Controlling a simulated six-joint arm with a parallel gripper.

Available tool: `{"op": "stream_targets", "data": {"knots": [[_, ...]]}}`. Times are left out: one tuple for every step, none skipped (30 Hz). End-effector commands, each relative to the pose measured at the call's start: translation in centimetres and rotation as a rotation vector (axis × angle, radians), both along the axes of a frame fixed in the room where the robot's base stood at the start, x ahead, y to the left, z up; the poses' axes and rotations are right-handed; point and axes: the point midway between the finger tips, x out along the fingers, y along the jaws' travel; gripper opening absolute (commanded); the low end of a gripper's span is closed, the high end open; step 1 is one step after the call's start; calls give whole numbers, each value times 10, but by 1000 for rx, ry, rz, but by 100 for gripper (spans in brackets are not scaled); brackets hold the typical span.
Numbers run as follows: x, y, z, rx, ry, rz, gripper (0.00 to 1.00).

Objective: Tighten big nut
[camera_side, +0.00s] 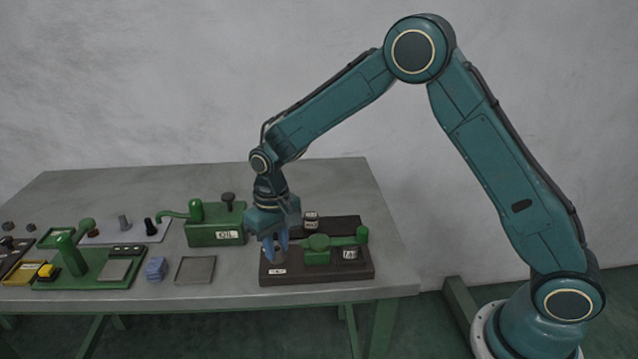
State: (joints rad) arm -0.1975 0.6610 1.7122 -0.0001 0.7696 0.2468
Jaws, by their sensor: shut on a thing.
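My gripper (275,254) points down over the left end of a dark brown base plate (318,276). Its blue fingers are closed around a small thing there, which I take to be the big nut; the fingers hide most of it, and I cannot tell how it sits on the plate. A white label (278,271) is on the plate's front, just below the fingers. To the right on the same plate are a green block with a lever (318,250) and a white-marked part (350,254).
Left of the plate are a flat grey tray (195,270), a blue lump (155,268) and a green device with a label (215,228). Another green machine (90,265) stands farther left beside a yellow box (28,271). The table's front right corner is clear.

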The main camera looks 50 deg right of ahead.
Motion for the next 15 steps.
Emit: {"op": "stream_targets", "data": {"knots": [[1, 0, 1, 1, -4, -42, 1], [1, 0, 1, 1, -4, -71, 1], [1, 0, 1, 1, -4, -109, 1], [1, 0, 1, 1, -4, -138, 1], [1, 0, 1, 1, -4, -166, 1], [1, 0, 1, 2, -4, -204, 1], [1, 0, 1, 1, -5, -233, 1], [1, 0, 1, 1, -5, -261, 1], [1, 0, 1, 1, -5, -299, 1], [1, 0, 1, 1, -5, -328, 1], [1, 0, 1, 1, -5, -356, 1], [1, 0, 1, 1, -5, -394, 1], [1, 0, 1, 1, -5, -423, 1], [1, 0, 1, 1, -5, -451, 1], [1, 0, 1, 1, -5, -490, 1]]}}
